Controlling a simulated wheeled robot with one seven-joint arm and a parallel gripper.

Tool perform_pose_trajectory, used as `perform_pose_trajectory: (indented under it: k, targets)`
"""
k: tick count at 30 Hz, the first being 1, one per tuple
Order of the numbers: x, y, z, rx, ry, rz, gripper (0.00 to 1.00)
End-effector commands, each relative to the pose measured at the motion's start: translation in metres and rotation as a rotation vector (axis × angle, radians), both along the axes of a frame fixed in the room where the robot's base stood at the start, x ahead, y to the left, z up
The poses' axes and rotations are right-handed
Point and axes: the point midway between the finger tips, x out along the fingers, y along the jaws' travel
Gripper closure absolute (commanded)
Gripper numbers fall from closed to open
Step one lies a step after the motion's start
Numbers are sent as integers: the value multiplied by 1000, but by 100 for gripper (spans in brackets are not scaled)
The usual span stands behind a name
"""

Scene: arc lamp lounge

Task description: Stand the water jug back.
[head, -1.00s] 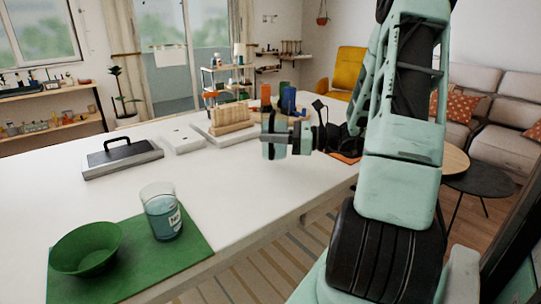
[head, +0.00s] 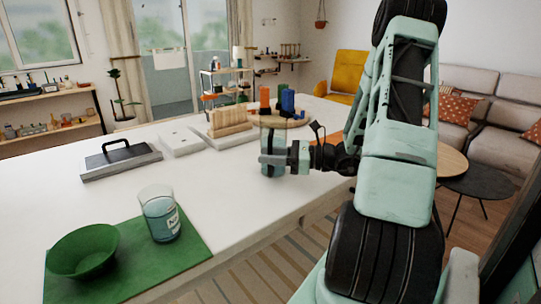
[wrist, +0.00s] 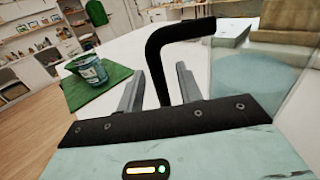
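The water jug (head: 273,135) is clear, with blue water in its lower part. It is upright over the right part of the white table; whether its base touches the top is not clear. In the wrist view its black handle (wrist: 172,75) lies between my fingers, and its clear wall and blue water (wrist: 262,78) show at right.
A green bowl (head: 85,250) stands on the green mat. The middle of the table is clear.

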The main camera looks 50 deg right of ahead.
Motion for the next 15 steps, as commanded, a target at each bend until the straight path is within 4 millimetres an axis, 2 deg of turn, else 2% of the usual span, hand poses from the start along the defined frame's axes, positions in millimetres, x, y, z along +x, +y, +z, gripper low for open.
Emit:
perform_pose_trajectory:
  k: [9, 15]
  targets:
    - [0, 0, 5, -2, -1, 0, 65]
    - [-25, -16, 2, -1, 0, -5, 65]
